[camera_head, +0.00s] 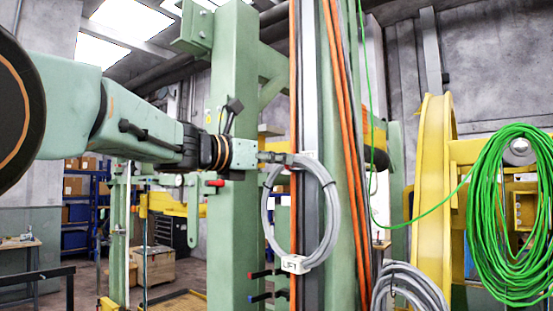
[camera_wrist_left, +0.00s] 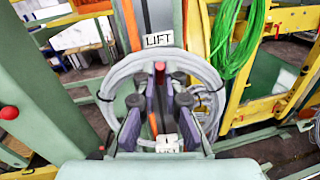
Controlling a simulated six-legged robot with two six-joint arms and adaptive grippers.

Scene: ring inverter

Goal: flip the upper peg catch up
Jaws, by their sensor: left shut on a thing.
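A grey cable coil (camera_head: 331,205) hangs in front of the post, and its top is at my left gripper (camera_head: 282,158). In the left wrist view the fingers (camera_wrist_left: 160,92) reach to the top of the coil (camera_wrist_left: 118,78), and the jaws appear shut on it. A red tip (camera_wrist_left: 160,66), perhaps the upper peg's catch, shows just beyond the fingers. Its position, up or down, cannot be told. A white LIFT tag (camera_head: 295,264) sits at the coil's bottom. Another LIFT label (camera_wrist_left: 159,40) is on the post. My right gripper is out of view.
Orange cables (camera_head: 343,120) run down along the green post. A green cable coil (camera_head: 483,220) hangs at the right by yellow machinery (camera_head: 433,170). Another grey coil (camera_head: 410,281) is low right.

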